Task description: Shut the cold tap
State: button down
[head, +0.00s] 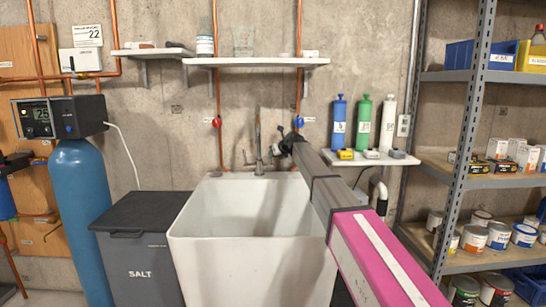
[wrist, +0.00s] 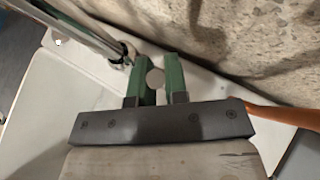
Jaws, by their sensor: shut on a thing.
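A grey metal faucet (head: 259,140) with a tall upright spout stands at the back of the white sink (head: 205,225). A small lever handle (head: 246,158) shows on its left side. My gripper (head: 281,136) is at the faucet's right side and hides the handle there in the head view. In the wrist view, my green fingers (wrist: 154,72) are shut on a round grey handle end (wrist: 155,78), apparently the cold tap's. The faucet's metal spout (wrist: 85,32) runs along the upper left of that view. Most of the handle is hidden between my fingers.
A concrete wall (wrist: 245,40) is close behind the gripper. Copper pipes carry a red valve (head: 217,122) and a blue valve (head: 298,121) above the sink. A small shelf (head: 370,158) with coloured bottles is at right; a grey salt bin (head: 140,262) stands left.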

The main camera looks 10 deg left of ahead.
jog(key=shift+w+g, duration=0.35)
jog(key=shift+g, duration=0.05)
jog(key=shift+a+m+h, duration=0.1)
jog(key=shift+m+h, duration=0.2)
jog(key=c, duration=1.1)
grip_release()
jog(key=shift+c, duration=0.2)
jog(key=shift+r, duration=0.1)
jog(key=v, duration=1)
jog(key=shift+d+r, duration=0.25)
jog(key=shift+d, duration=0.05)
jog(key=shift+s, duration=0.1)
